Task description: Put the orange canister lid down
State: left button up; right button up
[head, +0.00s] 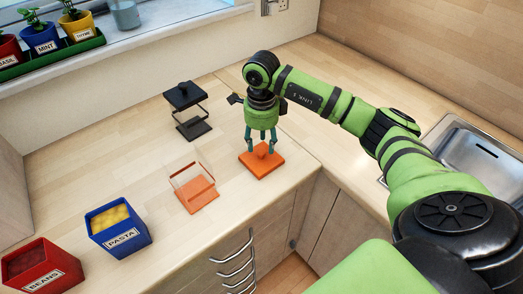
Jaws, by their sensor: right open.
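The orange canister lid (260,164) lies flat on the wooden worktop near its inner corner, knob upward. My right gripper (261,146) is directly above it, pointing down, with its open fingers around the small knob; whether they touch it I cannot tell. The clear canister with an orange base (197,198) stands open to the left of the lid. My left gripper is not in view.
A clear canister with a black lid (184,96) stands behind. A blue PASTA box (118,229) and a red BEANS box (40,268) are at the front left. A sink (485,150) is at the right. Worktop behind the lid is clear.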

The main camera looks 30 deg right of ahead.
aim_at(262, 151)
notch_tip(262, 151, up, 8)
jog(key=b, duration=0.1)
jog(key=shift+b, duration=0.3)
jog(key=shift+s, duration=0.1)
